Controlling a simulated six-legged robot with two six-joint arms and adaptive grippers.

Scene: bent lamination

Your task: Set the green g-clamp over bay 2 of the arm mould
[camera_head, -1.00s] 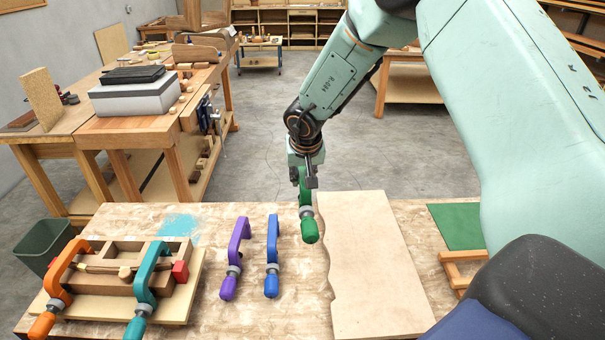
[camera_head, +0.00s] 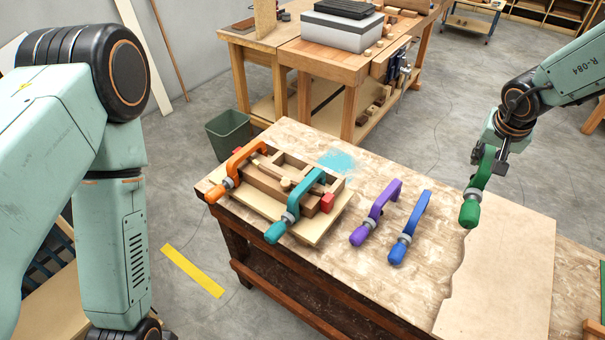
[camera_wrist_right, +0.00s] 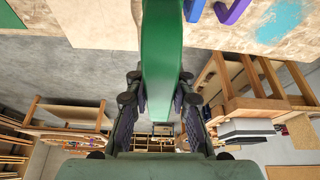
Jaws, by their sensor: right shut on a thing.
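The green g-clamp (camera_head: 483,172) hangs with its handle down in my right gripper (camera_head: 490,154), above the far left part of a pale board. In the right wrist view the green clamp (camera_wrist_right: 162,45) runs between the two fingers, which are shut on it. The arm mould (camera_head: 262,184) is a wooden frame with bays at the left of the bench, well left of the held clamp. An orange clamp (camera_head: 243,158) sits over its left part and a teal clamp (camera_head: 305,190) over its right part. My left arm shows at the left; its gripper is out of view.
A purple clamp (camera_head: 381,203) and a blue clamp (camera_head: 413,222) lie on the bench between the mould and the pale board (camera_head: 505,270). A red block (camera_head: 327,203) is at the mould's right end. A green bin (camera_head: 229,133) stands behind the bench.

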